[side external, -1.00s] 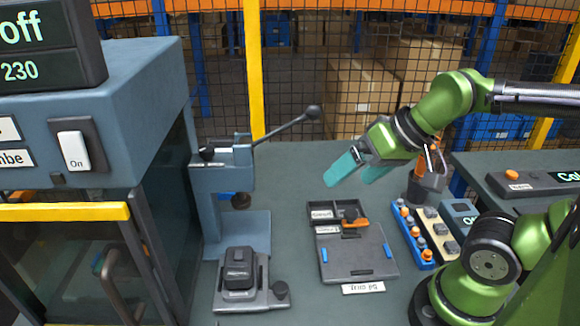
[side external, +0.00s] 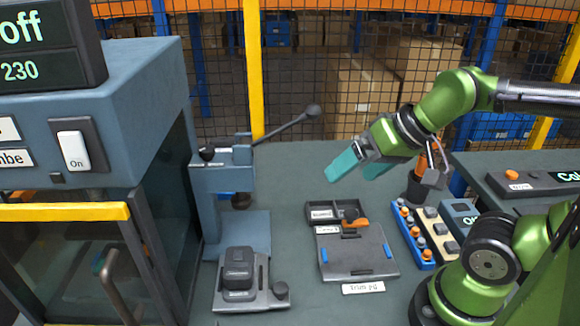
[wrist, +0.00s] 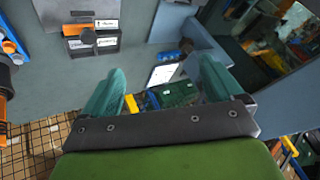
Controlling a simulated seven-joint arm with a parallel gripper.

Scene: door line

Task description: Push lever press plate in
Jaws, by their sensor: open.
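The blue-grey lever press (side external: 212,190) stands left of centre in the side view. Its long lever (side external: 285,125) points up and right, ending in a dark knob. The grey press plate (side external: 270,298) lies low in front of the press base, with a dark block (side external: 238,270) on it and a dark knob at its right corner. My gripper (side external: 350,177) is open and empty, in the air to the right of the press, well above and apart from the plate. In the wrist view my gripper's teal fingers (wrist: 161,65) are spread with nothing held between them.
A dark tray fixture (side external: 355,260) with small bins lies right of the plate. Button strips (side external: 413,235) stand farther right. A large machine cabinet (side external: 120,115) with a yellow-topped door closes off the left. Bare table shows between the press and the trays.

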